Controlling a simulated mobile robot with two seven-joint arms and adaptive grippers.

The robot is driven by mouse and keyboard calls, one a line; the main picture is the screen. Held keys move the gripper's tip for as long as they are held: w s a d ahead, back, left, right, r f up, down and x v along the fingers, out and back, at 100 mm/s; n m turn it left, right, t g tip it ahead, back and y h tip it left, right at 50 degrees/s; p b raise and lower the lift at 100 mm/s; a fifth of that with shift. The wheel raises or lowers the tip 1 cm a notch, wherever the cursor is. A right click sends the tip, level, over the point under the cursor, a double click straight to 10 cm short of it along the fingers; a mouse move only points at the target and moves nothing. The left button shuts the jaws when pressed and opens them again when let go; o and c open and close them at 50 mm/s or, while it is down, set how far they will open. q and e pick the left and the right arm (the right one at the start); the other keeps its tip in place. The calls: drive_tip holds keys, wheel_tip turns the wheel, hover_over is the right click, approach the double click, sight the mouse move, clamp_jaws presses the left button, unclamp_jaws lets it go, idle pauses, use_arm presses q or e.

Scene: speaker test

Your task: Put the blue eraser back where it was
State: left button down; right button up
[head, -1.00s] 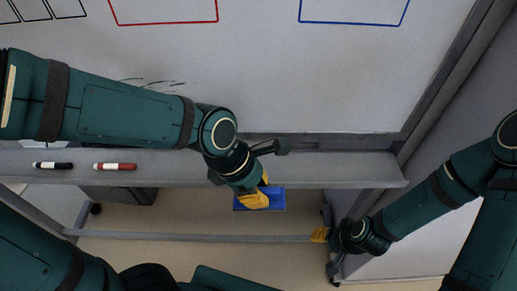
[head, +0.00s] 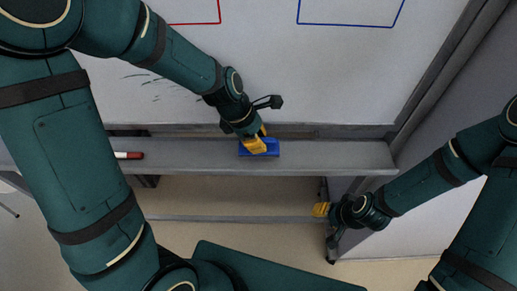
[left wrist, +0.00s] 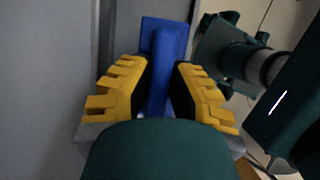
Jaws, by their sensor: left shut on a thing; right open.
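The blue eraser (head: 270,147) is at the ledge (head: 330,156) under the whiteboard in the head view. My left gripper (head: 256,145) is shut on it, with yellow fingers on either side of its raised grip. In the left wrist view the eraser (left wrist: 163,62) sits between the two yellow fingers (left wrist: 160,88). I cannot tell whether the eraser touches the ledge or hangs just above it. My right gripper (head: 321,209) is open and empty, below the ledge at the right.
A red marker (head: 128,155) lies on the ledge to the left, partly hidden by my left arm. The whiteboard (head: 300,80) has red and blue outlines and a few dark strokes. The ledge right of the eraser is clear.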

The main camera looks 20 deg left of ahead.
use_arm(q)
wheel_tip(320, 180, down, 4)
drive_tip(key=shift+f+b, duration=0.2)
drive_tip(key=shift+b, duration=0.35)
drive_tip(key=shift+w+a+f, duration=0.1)
drive_tip(key=shift+w+f, duration=0.1)
drive_tip(key=shift+w, duration=0.05)
drive_tip(key=shift+s, duration=0.1)
drive_tip(key=shift+f, duration=0.1)
drive_tip(key=c, duration=1)
unclamp_jaws()
